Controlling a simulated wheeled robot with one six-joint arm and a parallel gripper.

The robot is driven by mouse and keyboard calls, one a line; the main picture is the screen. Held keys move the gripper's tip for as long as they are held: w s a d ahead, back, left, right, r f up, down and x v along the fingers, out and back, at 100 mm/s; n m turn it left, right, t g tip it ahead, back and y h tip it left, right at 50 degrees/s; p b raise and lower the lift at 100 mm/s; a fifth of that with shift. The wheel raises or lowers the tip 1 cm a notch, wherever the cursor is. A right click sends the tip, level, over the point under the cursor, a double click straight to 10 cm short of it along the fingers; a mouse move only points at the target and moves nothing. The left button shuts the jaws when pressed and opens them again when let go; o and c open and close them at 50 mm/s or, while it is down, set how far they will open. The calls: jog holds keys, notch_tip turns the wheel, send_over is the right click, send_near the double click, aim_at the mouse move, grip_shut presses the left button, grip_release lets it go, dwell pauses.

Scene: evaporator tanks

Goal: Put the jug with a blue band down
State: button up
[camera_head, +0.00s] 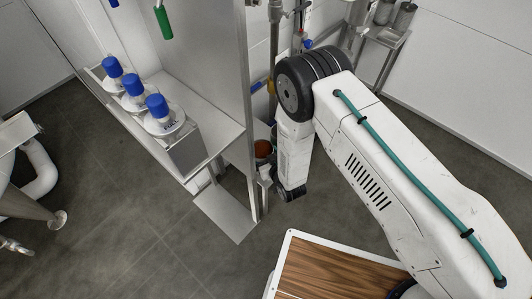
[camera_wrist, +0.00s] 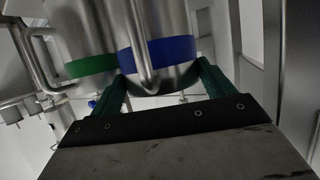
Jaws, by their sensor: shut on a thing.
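In the wrist view, a steel jug with a blue band (camera_wrist: 172,50) stands between the two green fingers of my gripper (camera_wrist: 161,74). Its bent handle faces the camera in the gap between the fingers. My gripper is shut on this jug; the exact contact is hard to see. A second steel jug with a green band (camera_wrist: 90,66) is close on its left, with its handle pointing left. In the head view my arm reaches down beside a steel panel, and neither the fingers nor the blue-banded jug can be made out.
A tall steel panel (camera_head: 243,85) stands left of my wrist. Blue-capped bottles (camera_head: 133,92) sit on a steel ledge to the left. Small steel vessels (camera_head: 404,15) stand on a rack (camera_head: 388,38) at the top right. Grey floor (camera_head: 120,235) is open at the lower left.

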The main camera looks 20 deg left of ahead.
jog(key=shift+f, duration=0.3)
jog(key=o, duration=1.8)
jog(key=shift+c, duration=0.2)
jog(key=v, duration=1.2)
